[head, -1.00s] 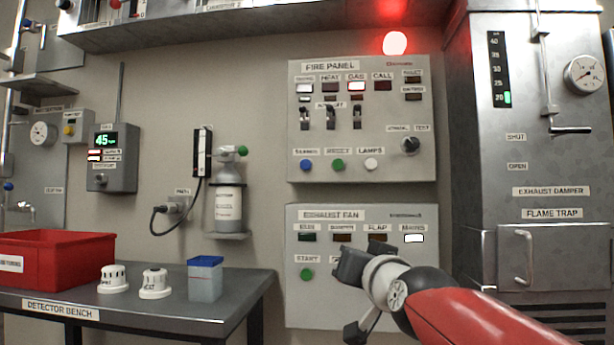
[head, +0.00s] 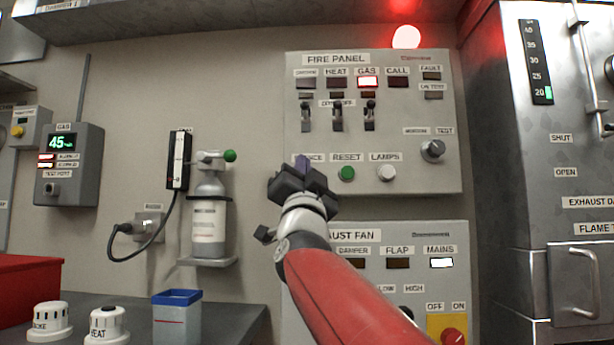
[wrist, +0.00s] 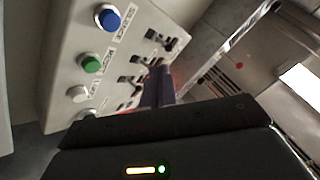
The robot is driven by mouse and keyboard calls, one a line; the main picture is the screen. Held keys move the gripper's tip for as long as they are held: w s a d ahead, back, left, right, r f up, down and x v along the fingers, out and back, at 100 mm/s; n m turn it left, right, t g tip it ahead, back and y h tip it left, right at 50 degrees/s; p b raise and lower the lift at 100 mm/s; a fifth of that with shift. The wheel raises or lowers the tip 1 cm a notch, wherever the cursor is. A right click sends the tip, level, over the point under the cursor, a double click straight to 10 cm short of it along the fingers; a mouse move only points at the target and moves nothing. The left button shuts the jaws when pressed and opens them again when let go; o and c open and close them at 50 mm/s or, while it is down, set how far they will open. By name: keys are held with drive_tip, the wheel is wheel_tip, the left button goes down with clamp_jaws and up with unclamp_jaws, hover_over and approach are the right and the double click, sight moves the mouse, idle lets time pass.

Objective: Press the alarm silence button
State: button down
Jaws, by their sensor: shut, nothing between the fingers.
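The fire panel (head: 420,120) is on the wall ahead. Its green reset button (head: 346,173) and white lamps button (head: 387,173) show right of my gripper (head: 302,168). My gripper covers the silence button's place and part of its label in the head view; I cannot tell whether the bluish patch there is button or fingertip. In the wrist view, the blue silence button (wrist: 109,18) is at the upper left, above the green and white ones. My shut, empty fingers (wrist: 157,88) show apart from it in the picture, near the toggle switches.
A red beacon (head: 406,37) glows above the panel, and the gas lamp (head: 367,81) is lit. The exhaust fan panel (head: 455,270) is below. A gas bottle (head: 208,215) hangs left of the gripper. The metal flame trap cabinet (head: 530,200) is at right.

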drive_tip(key=w+p, duration=0.5)
drive_tip(key=w, duration=0.3)
drive_tip(key=shift+w+d, duration=0.15)
drive_tip(key=shift+w, duration=0.25)
drive_tip(key=shift+w, duration=0.15)
idle(1.8)
drive_tip(key=shift+w, duration=0.25)
